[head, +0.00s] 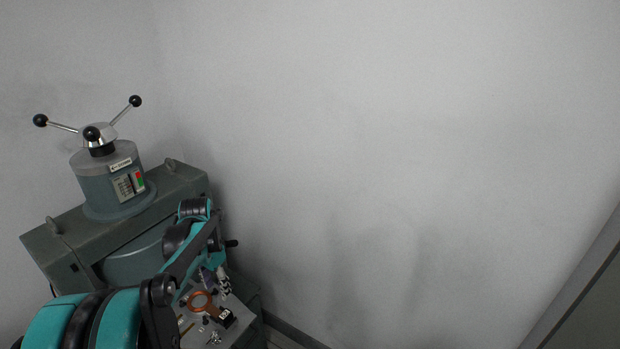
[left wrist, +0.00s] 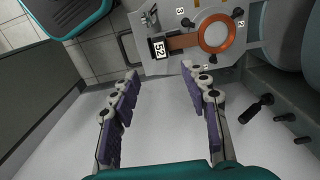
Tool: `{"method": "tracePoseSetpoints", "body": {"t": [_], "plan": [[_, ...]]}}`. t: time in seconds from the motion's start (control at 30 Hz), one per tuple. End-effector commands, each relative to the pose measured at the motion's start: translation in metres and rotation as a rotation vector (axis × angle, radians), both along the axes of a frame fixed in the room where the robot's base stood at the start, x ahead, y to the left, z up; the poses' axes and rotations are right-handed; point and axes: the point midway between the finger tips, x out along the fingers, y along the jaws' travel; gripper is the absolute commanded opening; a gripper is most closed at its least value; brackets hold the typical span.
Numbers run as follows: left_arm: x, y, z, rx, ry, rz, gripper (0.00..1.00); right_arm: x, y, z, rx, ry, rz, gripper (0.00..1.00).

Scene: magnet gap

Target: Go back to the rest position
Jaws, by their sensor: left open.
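My left gripper (head: 215,281) is open at the end of my teal and black left arm, low at the left in the head view. In the left wrist view the two purple-padded fingers of the gripper (left wrist: 160,72) stand wide apart, with nothing between them but a pale surface below. An orange ring with a flat handle (head: 201,301) is close by the gripper; in the left wrist view the ring (left wrist: 215,36) lies beyond the fingertips, apart from them. My right gripper is in neither view.
A grey-green machine (head: 118,186) with a three-armed, black-knobbed top stands at the left, close to my arm. A black block marked 52 (left wrist: 158,49) is at the handle's end. Small numbered tags lie near the ring. A bare wall fills the right.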

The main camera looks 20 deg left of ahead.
Motion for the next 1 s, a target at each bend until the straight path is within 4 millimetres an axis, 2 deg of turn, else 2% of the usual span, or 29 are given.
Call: {"method": "tracePoseSetpoints", "body": {"t": [0.07, 0.17, 0.37, 0.5, 0.7, 0.83, 1.0], "plan": [[-0.001, -0.003, 0.002, 0.002, -0.005, 0.001, 0.46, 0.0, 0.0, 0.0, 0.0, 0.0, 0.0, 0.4], [-0.004, -0.017, 0.01, 0.014, -0.031, 0.012, 0.46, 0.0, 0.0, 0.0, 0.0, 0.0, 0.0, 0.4], [-0.027, -0.083, 0.038, 0.05, -0.174, 0.072, 0.46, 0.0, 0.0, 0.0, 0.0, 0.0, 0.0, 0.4], [-0.052, -0.131, 0.05, 0.048, -0.303, 0.128, 0.46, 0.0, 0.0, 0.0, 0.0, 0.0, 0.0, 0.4], [-0.091, -0.185, 0.049, -0.003, -0.478, 0.203, 0.46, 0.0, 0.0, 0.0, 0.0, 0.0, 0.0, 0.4], [-0.109, -0.207, 0.042, -0.048, -0.558, 0.241, 0.46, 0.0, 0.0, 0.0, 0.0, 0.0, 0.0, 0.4], [-0.12, -0.22, 0.037, -0.085, -0.61, 0.268, 0.46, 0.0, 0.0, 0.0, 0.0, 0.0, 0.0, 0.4]]}}
